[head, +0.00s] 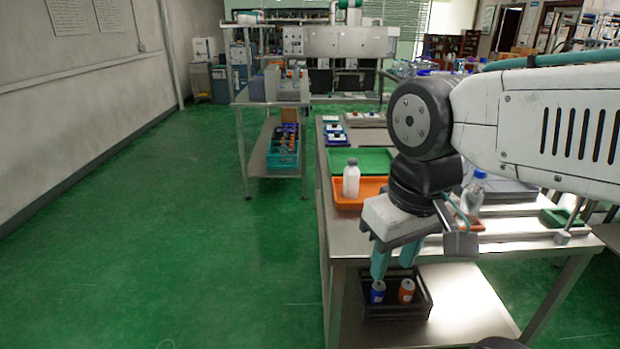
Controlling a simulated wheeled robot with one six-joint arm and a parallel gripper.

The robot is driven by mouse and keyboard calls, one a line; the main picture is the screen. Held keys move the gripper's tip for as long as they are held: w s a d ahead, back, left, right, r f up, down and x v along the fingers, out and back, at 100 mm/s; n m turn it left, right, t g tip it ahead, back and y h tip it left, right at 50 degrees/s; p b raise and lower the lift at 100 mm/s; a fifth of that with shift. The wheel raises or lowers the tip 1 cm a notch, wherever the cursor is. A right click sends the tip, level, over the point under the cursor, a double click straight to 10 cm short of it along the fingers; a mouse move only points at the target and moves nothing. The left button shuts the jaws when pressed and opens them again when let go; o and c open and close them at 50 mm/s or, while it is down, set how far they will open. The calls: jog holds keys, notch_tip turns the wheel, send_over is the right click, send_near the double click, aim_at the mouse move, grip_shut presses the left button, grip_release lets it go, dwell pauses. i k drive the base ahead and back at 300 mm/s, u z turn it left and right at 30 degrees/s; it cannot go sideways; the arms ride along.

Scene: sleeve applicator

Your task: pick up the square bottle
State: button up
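A clear bottle with a blue cap (473,194) stands further right, partly hidden by my arm. I cannot tell for sure from this view which of them is square. My gripper (394,270) points down at the table's near edge, to the right of and nearer than the white bottle. Its two teal fingers are apart, with nothing seen between them.
A dark crate (396,312) with a blue can (377,292) and an orange can (406,291) sits on the lower shelf, behind the fingertips in the picture. A green tray (360,161) lies beyond the orange tray. The green floor left of the table is clear.

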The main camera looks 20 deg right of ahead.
aim_at(351, 173)
jog(key=z, duration=0.2)
jog(key=i, duration=1.05)
jog(key=z, duration=0.6)
